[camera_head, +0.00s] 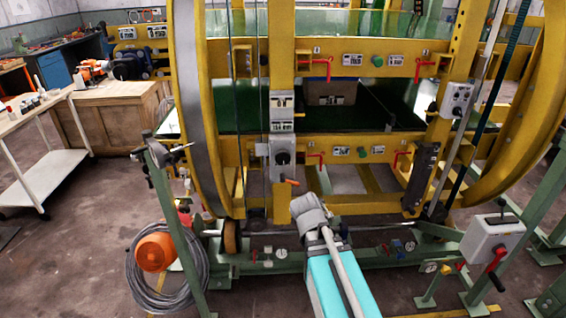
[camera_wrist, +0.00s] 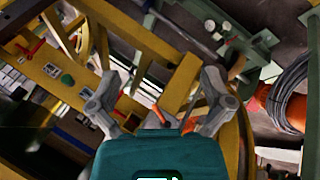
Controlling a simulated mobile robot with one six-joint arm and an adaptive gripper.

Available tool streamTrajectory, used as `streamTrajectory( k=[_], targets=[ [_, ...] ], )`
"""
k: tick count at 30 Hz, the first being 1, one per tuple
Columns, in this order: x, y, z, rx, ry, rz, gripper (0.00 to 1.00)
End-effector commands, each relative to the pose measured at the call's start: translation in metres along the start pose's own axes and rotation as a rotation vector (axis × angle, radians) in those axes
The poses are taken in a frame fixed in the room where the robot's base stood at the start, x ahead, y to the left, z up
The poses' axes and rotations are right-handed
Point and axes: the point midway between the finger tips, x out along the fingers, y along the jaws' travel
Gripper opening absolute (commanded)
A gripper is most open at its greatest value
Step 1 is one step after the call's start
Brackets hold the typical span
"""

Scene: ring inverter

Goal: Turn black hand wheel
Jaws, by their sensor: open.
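A dark round knob (camera_head: 282,157) on a grey box on the yellow upright, left of centre, looks like the black hand wheel. I cannot tell this for certain, as another dark knob (camera_head: 433,107) sits on the grey box at the right. My gripper (camera_wrist: 158,100) is open and empty in the wrist view, its two grey fingers spread wide. An orange handle (camera_wrist: 157,114) shows between and beyond them. In the head view my arm reaches up from the bottom, its grey end just below the left box, fingers not distinguishable. No black wheel stands out clearly in the wrist view.
Yellow frame bars (camera_head: 375,47) with several red handles surround the boxes, between large yellow rings. A green stand (camera_head: 175,225) with coiled hose and an orange reel (camera_head: 155,252) is at the left. A grey box with a red handle (camera_head: 492,240) stands at the right.

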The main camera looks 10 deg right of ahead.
Motion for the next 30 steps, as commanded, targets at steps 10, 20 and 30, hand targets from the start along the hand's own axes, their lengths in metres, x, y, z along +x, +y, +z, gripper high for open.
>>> streamTrajectory(
  k=[10,20,30],
  targets=[
    [0.007,0.045,-0.076,-0.474,0.236,0.462,1.00],
    [-0.017,0.040,-0.151,-1.015,0.381,0.884,1.00],
    [-0.035,0.007,-0.194,-1.428,0.438,1.155,1.00]
  ],
)
